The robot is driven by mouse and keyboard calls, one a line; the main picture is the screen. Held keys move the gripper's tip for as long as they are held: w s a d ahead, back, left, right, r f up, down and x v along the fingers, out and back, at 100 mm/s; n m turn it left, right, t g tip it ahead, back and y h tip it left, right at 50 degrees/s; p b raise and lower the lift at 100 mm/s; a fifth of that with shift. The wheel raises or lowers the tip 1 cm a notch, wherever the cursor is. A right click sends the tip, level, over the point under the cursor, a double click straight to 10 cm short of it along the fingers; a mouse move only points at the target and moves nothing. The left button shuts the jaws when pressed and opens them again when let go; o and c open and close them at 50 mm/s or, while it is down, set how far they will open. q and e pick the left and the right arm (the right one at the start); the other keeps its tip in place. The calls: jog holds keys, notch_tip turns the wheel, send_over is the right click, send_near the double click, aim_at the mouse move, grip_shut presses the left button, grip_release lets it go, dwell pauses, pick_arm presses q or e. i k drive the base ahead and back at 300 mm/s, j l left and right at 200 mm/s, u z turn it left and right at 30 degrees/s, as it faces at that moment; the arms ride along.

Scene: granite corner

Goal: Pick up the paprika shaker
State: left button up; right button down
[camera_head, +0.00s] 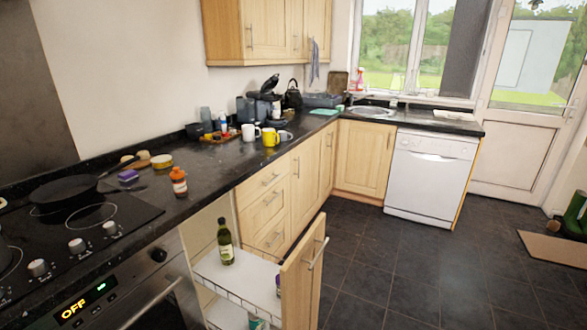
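The paprika shaker (179,182) looks like a small bottle with an orange-red body, a pale label and a reddish cap. It stands upright on the dark granite counter (210,185), close to the front edge and to the right of the hob. Nothing touches it. Neither of my grippers shows in the head view.
Below the counter, a pull-out drawer (303,275) stands open with a green bottle (225,242) inside.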

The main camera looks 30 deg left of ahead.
aim_at(181, 190)
jog(key=u, duration=1.75)
jog(key=i+l+z, duration=0.25)
jog(key=l+z, duration=0.15)
jog(key=i+l+z, duration=0.4)
jog(key=k, duration=0.1)
